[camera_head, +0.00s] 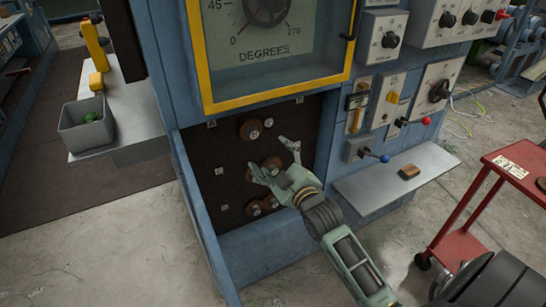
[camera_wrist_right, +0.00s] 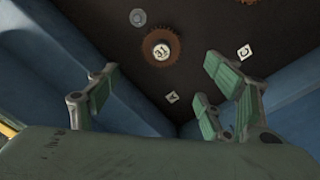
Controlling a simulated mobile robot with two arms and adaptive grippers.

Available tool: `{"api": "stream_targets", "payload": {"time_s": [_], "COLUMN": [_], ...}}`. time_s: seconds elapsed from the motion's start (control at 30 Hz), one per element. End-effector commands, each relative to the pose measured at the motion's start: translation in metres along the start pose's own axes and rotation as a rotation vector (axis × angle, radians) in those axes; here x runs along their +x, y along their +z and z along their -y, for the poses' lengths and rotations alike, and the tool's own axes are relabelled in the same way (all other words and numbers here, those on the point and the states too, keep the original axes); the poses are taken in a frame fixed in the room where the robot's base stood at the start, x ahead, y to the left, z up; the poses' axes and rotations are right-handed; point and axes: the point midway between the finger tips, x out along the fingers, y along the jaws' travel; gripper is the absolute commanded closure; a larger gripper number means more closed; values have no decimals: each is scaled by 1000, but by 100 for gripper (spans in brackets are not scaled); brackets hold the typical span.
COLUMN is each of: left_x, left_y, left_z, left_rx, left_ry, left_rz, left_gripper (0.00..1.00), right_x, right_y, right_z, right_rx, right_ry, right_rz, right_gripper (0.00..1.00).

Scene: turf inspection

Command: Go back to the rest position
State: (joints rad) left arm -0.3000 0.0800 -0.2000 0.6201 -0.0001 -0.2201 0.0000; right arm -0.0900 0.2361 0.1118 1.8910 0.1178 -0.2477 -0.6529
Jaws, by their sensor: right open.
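My right gripper (camera_head: 274,158) reaches in from the lower right in front of the dark recessed panel (camera_head: 222,178) of the blue machine. Its fingers are spread, with nothing between them. The upper brown gear (camera_head: 251,129) is just above and left of the fingers. Other brown gears (camera_head: 255,208) are lower on the panel, and one is partly behind the gripper. In the wrist view the open fingers (camera_wrist_right: 158,78) flank empty space, with a toothed brown gear (camera_wrist_right: 161,47) on the panel beyond. My left gripper is not in view.
A grey shelf (camera_head: 385,180) with a small brown block (camera_head: 409,172) juts out right of the recess. A red cart (camera_head: 475,225) stands at right. A grey bin (camera_head: 82,135) holding green things sits on a ledge at left. The recess has blue side walls and a front lip.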

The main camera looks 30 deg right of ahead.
Motion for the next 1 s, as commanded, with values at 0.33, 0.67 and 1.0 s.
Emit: {"api": "stream_targets", "payload": {"time_s": [0.33,0.67,1.0], "left_x": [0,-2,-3], "left_y": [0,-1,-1], "left_z": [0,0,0], "left_rx": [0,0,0], "left_ry": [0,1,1], "left_rz": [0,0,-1], "left_gripper": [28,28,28], "right_x": [0,-29,-164], "right_y": [4,124,262], "right_z": [4,139,315], "right_rx": [4,149,313], "right_ry": [-7,-220,-477], "right_rz": [7,257,639], "right_gripper": [26,26,26]}}
